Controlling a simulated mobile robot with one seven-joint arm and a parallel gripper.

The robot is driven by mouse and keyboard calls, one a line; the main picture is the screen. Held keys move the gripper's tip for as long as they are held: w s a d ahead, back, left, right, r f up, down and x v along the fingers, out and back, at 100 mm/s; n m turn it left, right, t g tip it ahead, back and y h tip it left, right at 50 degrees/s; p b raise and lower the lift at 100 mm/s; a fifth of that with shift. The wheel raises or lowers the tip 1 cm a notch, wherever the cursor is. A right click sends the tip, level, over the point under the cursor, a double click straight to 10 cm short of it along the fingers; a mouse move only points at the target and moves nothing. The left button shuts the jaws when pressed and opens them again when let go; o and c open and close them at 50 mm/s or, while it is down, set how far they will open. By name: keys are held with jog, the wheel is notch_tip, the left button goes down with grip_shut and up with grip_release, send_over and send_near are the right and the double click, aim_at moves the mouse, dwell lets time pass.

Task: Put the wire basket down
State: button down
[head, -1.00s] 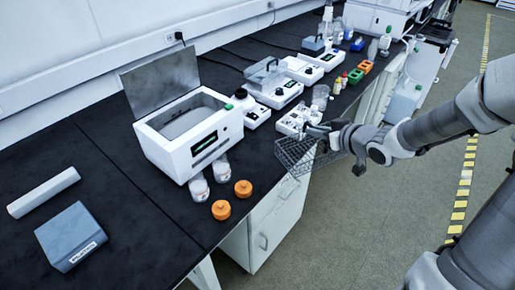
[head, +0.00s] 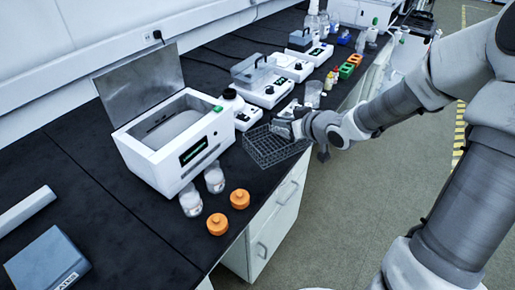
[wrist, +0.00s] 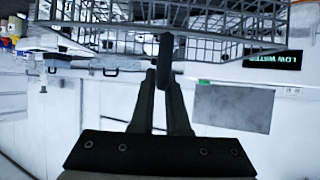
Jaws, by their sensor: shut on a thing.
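The wire basket (head: 268,150) is a grey mesh box over the front part of the black bench in the head view, right of the white water bath (head: 172,147). My gripper (head: 288,124) is at its far upper side. In the wrist view, my gripper (wrist: 166,50) has its fingers closed together on a dark piece at the basket, and the basket mesh (wrist: 225,45) fills the top. Whether the basket touches the bench cannot be told. The bath's lid stands open and its display reads "LOW WATER" in the wrist view.
Two clear bottles (head: 214,178) and two orange caps (head: 239,199) stand left of the basket near the bench edge. White instruments (head: 267,88) line the bench behind it. Bare bench (head: 110,200) lies left of the bath.

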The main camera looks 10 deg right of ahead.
aim_at(258, 139)
jog(key=w+a+f+b, duration=0.1)
jog(key=a, duration=0.1)
jog(key=w+a+f+b, duration=0.1)
jog(key=a, duration=0.1)
jog(key=w+a+f+b, duration=0.1)
jog(key=a+f+b, duration=0.1)
jog(key=shift+a+f, duration=0.1)
jog(key=shift+f+b, duration=1.25)
jog(key=shift+f, duration=0.7)
jog(key=shift+f, duration=0.2)
jog(key=c, duration=0.9)
grip_release()
jog(key=shift+r, duration=0.1)
